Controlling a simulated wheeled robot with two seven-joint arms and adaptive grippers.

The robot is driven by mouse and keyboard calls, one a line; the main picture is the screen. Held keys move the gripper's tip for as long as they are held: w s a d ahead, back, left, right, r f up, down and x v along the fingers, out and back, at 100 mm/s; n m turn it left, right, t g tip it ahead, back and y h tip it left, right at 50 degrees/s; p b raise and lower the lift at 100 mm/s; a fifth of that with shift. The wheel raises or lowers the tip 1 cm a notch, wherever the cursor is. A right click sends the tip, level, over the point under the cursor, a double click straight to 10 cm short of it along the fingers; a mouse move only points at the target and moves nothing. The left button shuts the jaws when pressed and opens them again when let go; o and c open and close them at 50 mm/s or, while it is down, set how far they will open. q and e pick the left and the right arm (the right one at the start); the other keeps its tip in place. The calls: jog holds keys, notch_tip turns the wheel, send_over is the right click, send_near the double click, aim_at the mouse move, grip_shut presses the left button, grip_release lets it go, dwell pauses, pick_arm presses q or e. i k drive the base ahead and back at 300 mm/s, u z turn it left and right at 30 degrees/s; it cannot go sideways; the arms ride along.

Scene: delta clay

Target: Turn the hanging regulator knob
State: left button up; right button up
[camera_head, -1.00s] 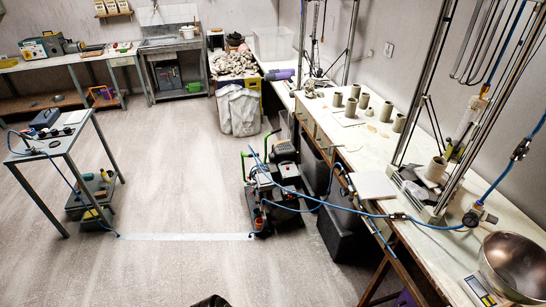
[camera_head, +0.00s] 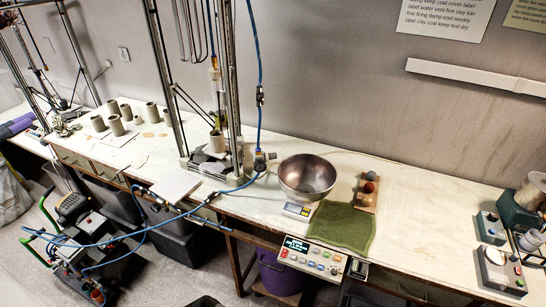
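The regulator (camera_head: 260,160), a small pale fitting with a dark knob-like part, sits on the blue hose (camera_head: 259,60) that hangs down at the right side of the metal frame. It is just left of the steel bowl (camera_head: 307,176), above the bench top. The knob is small, and I cannot tell how it is turned. Another blue hose runs from the regulator to the left along the bench's front edge. Neither of my grippers is in view.
The long bench (camera_head: 400,200) carries a scale, a green cloth (camera_head: 342,226), a control panel (camera_head: 312,260), grey clay cylinders and a white board (camera_head: 176,187). The metal frame (camera_head: 235,90) stands left of the regulator. A compressor (camera_head: 80,235) stands on the floor at the left.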

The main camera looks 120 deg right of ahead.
aim_at(274, 155)
jog(key=z, duration=1.3)
jog(key=k, duration=1.15)
jog(key=z, duration=1.95)
jog(key=i, duration=0.5)
